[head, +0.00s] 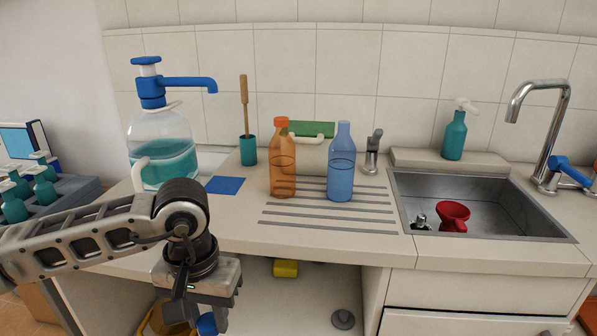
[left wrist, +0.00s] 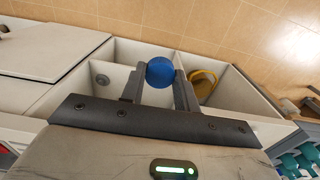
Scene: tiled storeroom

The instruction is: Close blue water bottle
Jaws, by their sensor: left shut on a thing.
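The blue water bottle (head: 341,175) stands upright on the ribbed drain area of the counter, with no cap on its neck. An orange bottle (head: 283,165) with an orange cap stands just left of it. My left gripper (head: 207,318) is in front of the counter, below its top, pointing down and well left of the blue bottle. It is shut on a round blue cap (left wrist: 160,72), which shows between the fingertips in the left wrist view; the cap also shows at the lower edge of the head view (head: 207,323). My right gripper is not in view.
A large dispenser jug (head: 163,150) with a blue pump stands at the left of the counter near a blue mat (head: 225,185). A sink (head: 480,215) with a red funnel (head: 454,216) is at the right. Counter edge (head: 330,252) overhangs open shelves.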

